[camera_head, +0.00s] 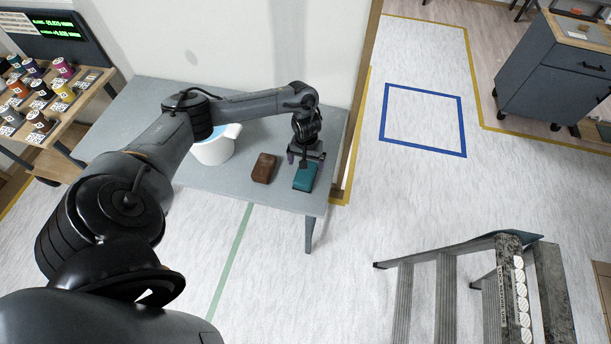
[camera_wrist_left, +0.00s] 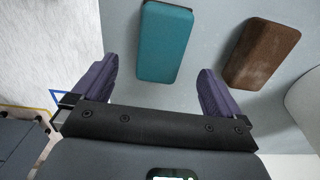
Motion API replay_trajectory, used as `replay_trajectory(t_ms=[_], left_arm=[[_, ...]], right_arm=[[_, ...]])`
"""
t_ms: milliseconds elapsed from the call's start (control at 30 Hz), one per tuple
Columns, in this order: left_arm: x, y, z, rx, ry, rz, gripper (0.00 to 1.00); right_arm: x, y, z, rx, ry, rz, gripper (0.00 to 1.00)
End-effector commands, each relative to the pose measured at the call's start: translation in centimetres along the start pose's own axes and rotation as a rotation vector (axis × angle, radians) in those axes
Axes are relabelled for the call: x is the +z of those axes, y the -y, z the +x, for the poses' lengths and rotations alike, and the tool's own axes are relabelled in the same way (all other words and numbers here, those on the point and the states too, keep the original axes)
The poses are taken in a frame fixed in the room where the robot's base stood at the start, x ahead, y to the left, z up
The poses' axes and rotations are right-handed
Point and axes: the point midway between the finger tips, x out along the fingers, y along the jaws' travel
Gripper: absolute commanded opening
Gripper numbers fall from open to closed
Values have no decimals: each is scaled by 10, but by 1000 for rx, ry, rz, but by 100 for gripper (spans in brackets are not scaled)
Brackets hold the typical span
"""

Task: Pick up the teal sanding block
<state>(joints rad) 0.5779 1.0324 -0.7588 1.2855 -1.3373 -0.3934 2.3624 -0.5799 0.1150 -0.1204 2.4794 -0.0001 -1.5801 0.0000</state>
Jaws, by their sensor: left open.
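The teal sanding block (camera_head: 305,177) lies on the grey-blue table near its front right corner. In the left wrist view the teal block (camera_wrist_left: 164,42) sits ahead of and between the two purple fingers. My left gripper (camera_head: 306,156) is just behind the block in the head view, pointing down, close to the table. It also shows in the left wrist view (camera_wrist_left: 155,88), open and empty, with its fingers apart from the block. My right gripper is not in either view.
A brown block (camera_head: 264,168) lies left of the teal one; it also shows in the left wrist view (camera_wrist_left: 262,53). A white bucket (camera_head: 214,148) stands further left, partly behind my arm. The wall rises behind the table (camera_head: 285,196). A stepladder (camera_head: 470,262) stands at the right.

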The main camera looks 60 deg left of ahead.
Motion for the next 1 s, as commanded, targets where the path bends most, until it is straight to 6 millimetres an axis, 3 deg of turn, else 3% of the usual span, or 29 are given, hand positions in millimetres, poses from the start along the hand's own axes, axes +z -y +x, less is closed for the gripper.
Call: replay_trajectory(t_ms=[333, 667, 1000], left_arm=[[2, 0, 24, -1, 0, 3, 100], [5, 1, 64, -1, -1, 2, 100], [5, 1, 68, 0, -2, 4, 100]], right_arm=[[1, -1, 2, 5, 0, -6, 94], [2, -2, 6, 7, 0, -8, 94], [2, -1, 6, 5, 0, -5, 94]])
